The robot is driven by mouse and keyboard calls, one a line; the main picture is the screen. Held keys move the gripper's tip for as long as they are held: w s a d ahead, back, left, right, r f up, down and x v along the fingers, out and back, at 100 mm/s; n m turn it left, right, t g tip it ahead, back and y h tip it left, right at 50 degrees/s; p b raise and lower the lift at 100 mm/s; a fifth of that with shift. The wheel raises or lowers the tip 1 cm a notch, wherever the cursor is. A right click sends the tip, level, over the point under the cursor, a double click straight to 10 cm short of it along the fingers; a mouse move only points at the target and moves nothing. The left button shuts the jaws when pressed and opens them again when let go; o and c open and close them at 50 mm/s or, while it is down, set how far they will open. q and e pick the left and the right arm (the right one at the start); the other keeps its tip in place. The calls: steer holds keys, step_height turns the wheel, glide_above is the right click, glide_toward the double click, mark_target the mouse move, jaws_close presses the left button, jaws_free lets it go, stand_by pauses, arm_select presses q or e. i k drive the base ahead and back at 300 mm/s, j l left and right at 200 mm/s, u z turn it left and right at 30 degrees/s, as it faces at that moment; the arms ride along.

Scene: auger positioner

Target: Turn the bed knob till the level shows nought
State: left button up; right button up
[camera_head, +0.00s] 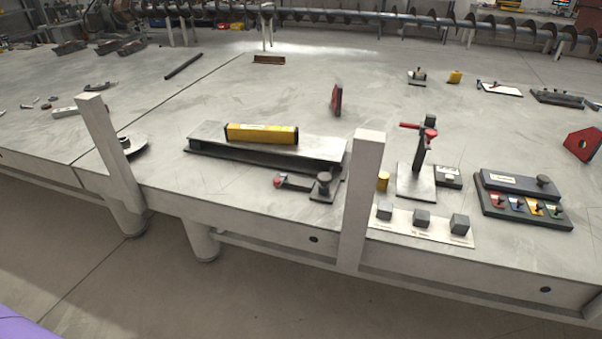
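A yellow level (262,134) lies on top of a long grey bed (215,141) near the middle of the table; its reading is too small to make out. A black round knob (323,183) stands on a small dark bracket at the bed's front right end. I cannot tell for sure that this is the bed knob. Neither of my grippers shows in this view.
Pale upright posts (365,200) (105,140) rise at the front edge. Right of the bed are a red-handled clamp stand (417,180), a plate with grey blocks (405,226) and a colored-tag tray (528,214). A long auger (350,17) spans the back. The table's middle back is mostly clear.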

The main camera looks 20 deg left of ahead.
mark_target(325, 178)
steer(key=k+l+u, duration=0.1)
steer(key=u, duration=1.55)
steer(key=k+l+u, duration=0.2)
steer(key=i+l, duration=0.1)
steer(key=l, duration=0.25)
